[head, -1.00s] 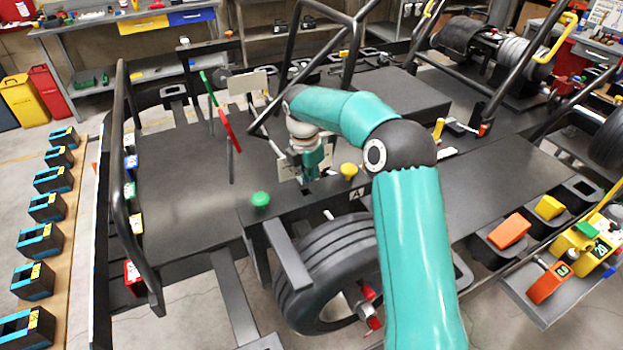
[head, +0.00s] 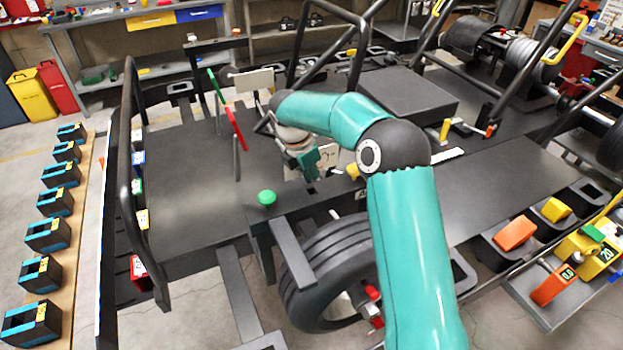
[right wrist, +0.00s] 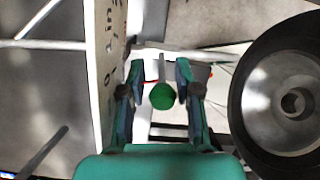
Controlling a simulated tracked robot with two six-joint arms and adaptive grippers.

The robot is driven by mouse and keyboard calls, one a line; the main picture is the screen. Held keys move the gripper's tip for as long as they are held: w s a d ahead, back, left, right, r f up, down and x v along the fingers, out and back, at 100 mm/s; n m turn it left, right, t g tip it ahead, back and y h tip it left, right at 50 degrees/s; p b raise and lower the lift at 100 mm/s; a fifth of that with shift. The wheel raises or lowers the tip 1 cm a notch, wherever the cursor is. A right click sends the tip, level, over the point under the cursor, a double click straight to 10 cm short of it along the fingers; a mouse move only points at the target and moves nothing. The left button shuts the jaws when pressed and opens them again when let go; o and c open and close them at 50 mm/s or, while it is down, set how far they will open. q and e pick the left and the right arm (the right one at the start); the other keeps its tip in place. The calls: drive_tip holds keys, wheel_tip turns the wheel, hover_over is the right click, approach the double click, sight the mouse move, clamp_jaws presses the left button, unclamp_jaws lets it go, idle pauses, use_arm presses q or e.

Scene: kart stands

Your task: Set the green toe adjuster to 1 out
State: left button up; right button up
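The green knob (head: 267,198) stands on the front edge of the dark kart deck in the head view, left of my right gripper (head: 311,174). In the right wrist view the green knob (right wrist: 162,96) shows between the two fingertips of the right gripper (right wrist: 161,78). The fingers are apart, and no contact with the knob can be seen. A pale plate with dark markings (right wrist: 105,60) stands left of the fingers; its text is too unclear to read. It is partly hidden behind the gripper in the head view. My left gripper is out of view.
A yellow knob (head: 352,171) sits right of the gripper, partly covered by my arm. A black tyre (head: 318,265) is below the deck edge. Black tube bars rise behind.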

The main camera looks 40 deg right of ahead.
drive_tip(key=v, duration=1.1)
drive_tip(key=shift+a+r, duration=0.15)
drive_tip(key=shift+r, duration=0.25)
drive_tip(key=shift+w, duration=0.1)
